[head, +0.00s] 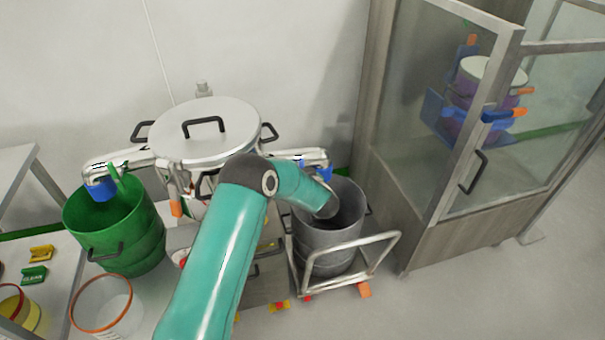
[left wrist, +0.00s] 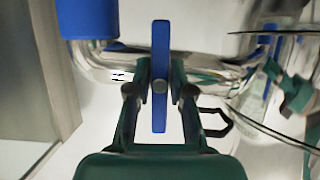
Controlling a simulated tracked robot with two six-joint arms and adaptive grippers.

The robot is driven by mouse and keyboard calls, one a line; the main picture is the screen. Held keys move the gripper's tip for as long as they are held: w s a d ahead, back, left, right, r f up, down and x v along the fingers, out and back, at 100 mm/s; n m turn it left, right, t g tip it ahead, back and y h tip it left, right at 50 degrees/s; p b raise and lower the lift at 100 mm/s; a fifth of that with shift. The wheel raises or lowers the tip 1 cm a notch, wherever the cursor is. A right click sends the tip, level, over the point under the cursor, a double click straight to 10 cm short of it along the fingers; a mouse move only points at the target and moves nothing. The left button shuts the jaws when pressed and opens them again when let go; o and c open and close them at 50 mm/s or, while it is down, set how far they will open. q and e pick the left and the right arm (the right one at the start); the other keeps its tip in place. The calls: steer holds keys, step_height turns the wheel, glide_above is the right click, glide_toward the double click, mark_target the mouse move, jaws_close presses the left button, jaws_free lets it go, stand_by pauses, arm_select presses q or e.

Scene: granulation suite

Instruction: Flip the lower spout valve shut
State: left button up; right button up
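A lidded steel vessel (head: 205,130) stands by the wall with a spout on each side. The right spout has a blue lever (head: 299,162) and a blue end (head: 325,173). In the left wrist view this blue lever (left wrist: 160,45) stands across the metal pipe (left wrist: 210,68). The left spout carries a green lever (head: 114,172) and a blue end (head: 101,189) over a green bin. My left gripper (left wrist: 161,80) has its fingers on either side of the blue lever, with narrow gaps visible. My arm hides it in the head view. My right gripper is not in view.
A green bin (head: 125,240) stands under the left spout. A grey bin (head: 330,255) sits on a wheeled cart (head: 375,258) under the right spout. A glass-door cabinet (head: 440,225) rises at the right. Tags and an orange-rimmed container (head: 102,318) lie at lower left.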

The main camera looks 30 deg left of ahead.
arm_select(q)
steer(key=o, duration=0.4)
steer(key=shift+f, duration=0.15)
steer(key=v, duration=1.2)
